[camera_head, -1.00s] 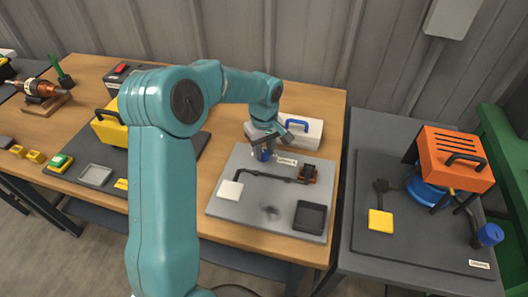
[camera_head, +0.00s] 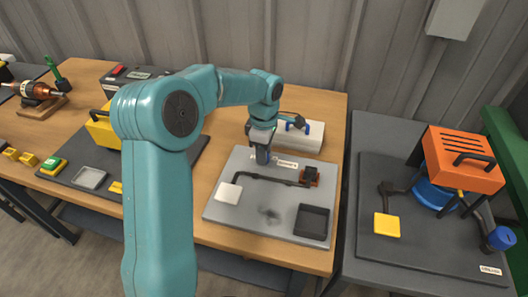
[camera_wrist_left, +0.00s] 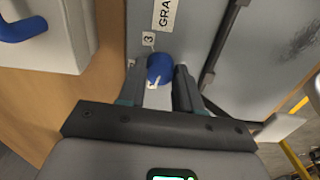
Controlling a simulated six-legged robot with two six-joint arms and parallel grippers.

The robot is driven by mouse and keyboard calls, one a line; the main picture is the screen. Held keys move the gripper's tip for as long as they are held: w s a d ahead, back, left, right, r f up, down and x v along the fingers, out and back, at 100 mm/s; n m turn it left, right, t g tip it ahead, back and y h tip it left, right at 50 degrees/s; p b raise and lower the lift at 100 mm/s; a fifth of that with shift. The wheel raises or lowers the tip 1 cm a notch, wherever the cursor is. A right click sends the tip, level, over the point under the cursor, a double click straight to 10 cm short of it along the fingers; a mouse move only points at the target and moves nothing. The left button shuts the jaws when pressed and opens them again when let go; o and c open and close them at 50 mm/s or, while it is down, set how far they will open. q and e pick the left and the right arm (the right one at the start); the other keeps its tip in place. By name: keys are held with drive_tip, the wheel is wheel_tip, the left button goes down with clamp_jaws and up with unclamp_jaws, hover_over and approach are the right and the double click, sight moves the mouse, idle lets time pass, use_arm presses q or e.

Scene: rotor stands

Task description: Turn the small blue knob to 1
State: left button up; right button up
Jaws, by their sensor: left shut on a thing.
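The small blue knob (camera_wrist_left: 160,68) stands on the grey board (camera_head: 232,216) on the wooden table, at the board's back edge. In the head view the knob (camera_head: 263,157) is mostly hidden under my left gripper (camera_head: 262,146). In the left wrist view my left gripper (camera_wrist_left: 158,88) is shut on the knob, one finger on each side. A white mark (camera_wrist_left: 153,83) shows on the knob's near side. A small label reading 3 (camera_wrist_left: 148,39) is beside the knob. I cannot read a 1 label. My right gripper is not in view.
A white case with a blue handle (camera_head: 312,136) stands just behind the board. The board also carries a dark bar, a white pad (camera_head: 228,193) and a black tray (camera_head: 312,221). An orange-covered machine (camera_head: 462,158) stands on the grey table at the right.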

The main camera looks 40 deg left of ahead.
use_arm(q)
drive_tip(key=shift+n, duration=0.3)
drive_tip(key=o, duration=1)
drive_tip(key=shift+a, duration=0.1)
drive_tip(key=shift+o, duration=0.2)
wheel_tip(320, 180, up, 16)
drive_tip(key=p, duration=0.2)
drive_tip(key=shift+r, duration=0.15)
drive_tip(key=shift+s, duration=0.15)
